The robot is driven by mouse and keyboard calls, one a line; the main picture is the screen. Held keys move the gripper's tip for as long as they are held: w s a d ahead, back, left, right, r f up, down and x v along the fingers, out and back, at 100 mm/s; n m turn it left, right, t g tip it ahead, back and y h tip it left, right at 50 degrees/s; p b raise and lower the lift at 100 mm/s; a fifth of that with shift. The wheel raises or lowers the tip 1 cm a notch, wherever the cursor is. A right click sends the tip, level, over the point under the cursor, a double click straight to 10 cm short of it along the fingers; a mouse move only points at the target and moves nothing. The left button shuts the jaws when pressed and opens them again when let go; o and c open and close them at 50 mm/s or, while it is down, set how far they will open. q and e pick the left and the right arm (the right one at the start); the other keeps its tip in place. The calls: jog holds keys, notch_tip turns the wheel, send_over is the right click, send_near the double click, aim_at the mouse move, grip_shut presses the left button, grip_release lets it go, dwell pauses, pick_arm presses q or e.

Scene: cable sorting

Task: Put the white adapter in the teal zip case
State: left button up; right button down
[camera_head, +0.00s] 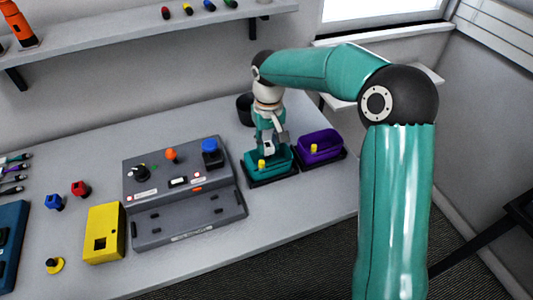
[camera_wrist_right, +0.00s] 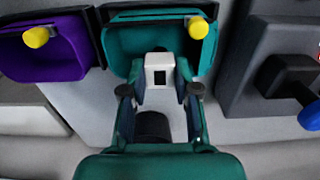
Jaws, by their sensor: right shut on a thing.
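The teal zip case (camera_head: 285,164) stands open on the table, right of the grey panel; it also shows in the wrist view (camera_wrist_right: 120,42). The white adapter (camera_wrist_right: 159,72), with a dark socket on its face, is between the fingertips of my right gripper (camera_wrist_right: 160,84). My right gripper is shut on it at the teal case, with the adapter overlapping the case's opening in the wrist view. I cannot tell its exact height. My left gripper is not in view.
A purple case (camera_head: 328,141) with a yellow tab stands right of the teal one. A grey panel (camera_head: 150,228) with a blue-topped part (camera_head: 211,147) stands close on the left. A yellow box (camera_head: 104,238) stands farther left.

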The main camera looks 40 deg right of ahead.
aim_at(268, 154)
jog(key=shift+f, duration=2.2)
jog(key=c, duration=0.9)
grip_release()
jog(key=shift+f, duration=0.1)
jog(key=shift+o, duration=0.2)
notch_tip(268, 154, up, 12)
jog(key=shift+r, duration=0.15)
